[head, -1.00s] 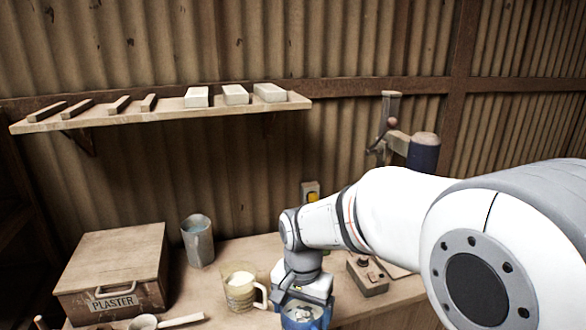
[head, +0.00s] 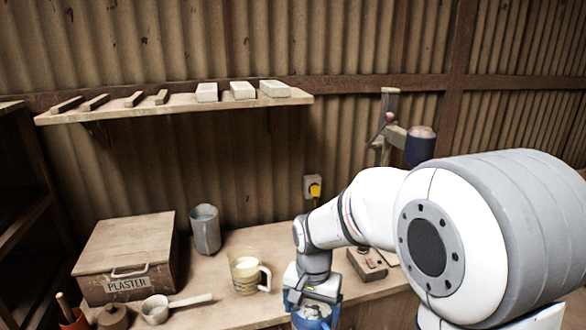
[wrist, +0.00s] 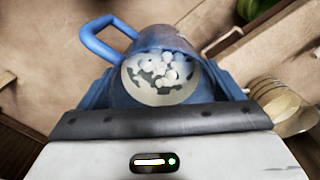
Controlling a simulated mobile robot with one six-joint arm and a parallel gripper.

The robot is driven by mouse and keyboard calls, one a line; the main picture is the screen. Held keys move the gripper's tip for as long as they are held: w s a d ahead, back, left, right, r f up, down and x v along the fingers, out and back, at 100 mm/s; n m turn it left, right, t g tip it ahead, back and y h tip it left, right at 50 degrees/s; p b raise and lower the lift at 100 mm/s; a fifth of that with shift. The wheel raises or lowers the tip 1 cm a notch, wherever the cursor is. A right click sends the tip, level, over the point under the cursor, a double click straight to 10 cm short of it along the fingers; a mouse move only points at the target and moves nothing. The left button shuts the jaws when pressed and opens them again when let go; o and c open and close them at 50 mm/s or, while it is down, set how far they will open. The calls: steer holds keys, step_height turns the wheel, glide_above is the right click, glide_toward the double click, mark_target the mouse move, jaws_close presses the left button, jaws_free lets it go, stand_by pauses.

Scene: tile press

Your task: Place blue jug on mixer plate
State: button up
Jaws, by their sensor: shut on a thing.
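A blue jug (wrist: 128,52) with a looped handle is in my gripper, close below the wrist camera. Pale liquid with white lumps shows inside it. In the head view the jug (head: 314,322) is at the bottom edge, partly hidden by my gripper (head: 312,304), which is shut on it. The mixer, with a dark blue motor head (head: 420,146) on a stand, stands behind and to the right of my gripper.
A control box (head: 368,263) sits on the bench (head: 215,285) right of my gripper. Further left are a grey container (head: 205,230), a scoop (head: 158,310) and the plaster box (head: 125,262). A wall shelf (head: 180,108) hangs above.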

mark_target(327, 313)
steer(key=shift+n, duration=0.8)
steer(key=w+d+f, duration=0.1)
steer(key=f, duration=0.1)
steer(key=w+d+f, duration=0.1)
steer(key=f, duration=0.1)
steer(key=w+d+f, duration=0.2)
steer(key=f, duration=0.1)
steer(key=shift+w+d, duration=0.1)
steer(key=w+d+f+n, duration=0.2)
steer(key=w+d+f, duration=0.1)
steer(key=d+f, duration=0.4)
step_height(327, 313, down, 3)
steer(key=shift+f, duration=0.1)
steer(key=shift+a, duration=0.15)
